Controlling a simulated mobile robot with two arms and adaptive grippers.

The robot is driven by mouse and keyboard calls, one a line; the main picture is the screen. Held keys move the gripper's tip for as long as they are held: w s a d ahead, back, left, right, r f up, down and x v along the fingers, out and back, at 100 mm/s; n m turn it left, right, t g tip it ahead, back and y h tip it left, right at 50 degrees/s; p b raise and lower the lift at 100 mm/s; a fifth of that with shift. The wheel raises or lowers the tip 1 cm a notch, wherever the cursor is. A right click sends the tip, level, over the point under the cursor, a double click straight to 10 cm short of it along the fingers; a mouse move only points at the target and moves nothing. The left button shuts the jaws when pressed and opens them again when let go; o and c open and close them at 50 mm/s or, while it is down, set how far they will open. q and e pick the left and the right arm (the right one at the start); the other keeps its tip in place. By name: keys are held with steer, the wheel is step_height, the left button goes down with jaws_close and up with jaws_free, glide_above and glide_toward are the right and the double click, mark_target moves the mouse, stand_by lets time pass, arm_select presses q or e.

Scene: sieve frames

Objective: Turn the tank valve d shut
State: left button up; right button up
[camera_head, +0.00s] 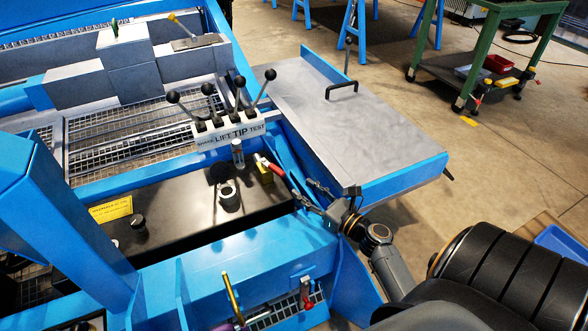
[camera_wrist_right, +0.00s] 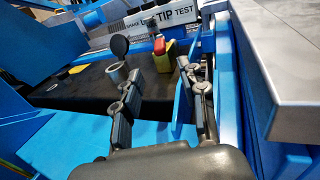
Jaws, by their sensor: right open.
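No letter d is readable, so I cannot tell which fitting is tank valve d. A dark tank top (camera_head: 180,207) carries a grey open neck (camera_head: 229,196), a black knob (camera_head: 138,224) and a yellow part (camera_head: 264,172) with a red lever beside it. The neck (camera_wrist_right: 117,72) and the yellow part (camera_wrist_right: 164,55) also show in the right wrist view. On the blue front below are a yellow upright handle (camera_head: 232,297) and a red handle (camera_head: 306,292). My right gripper (camera_head: 309,197) is open and empty at the tank's right end, fingers apart in the wrist view (camera_wrist_right: 165,78). My left gripper is not in view.
Several black-knobbed levers stand on a white panel (camera_head: 230,134) marked LIFT TIP TEST behind the tank. A grey plate (camera_head: 340,120) with a black handle lies to the right, edged in blue. A blue post (camera_head: 55,215) stands at the left. A green cart (camera_head: 485,60) is far off.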

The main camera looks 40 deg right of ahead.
steer(key=shift+s+d, duration=0.1)
steer(key=shift+s, duration=0.75)
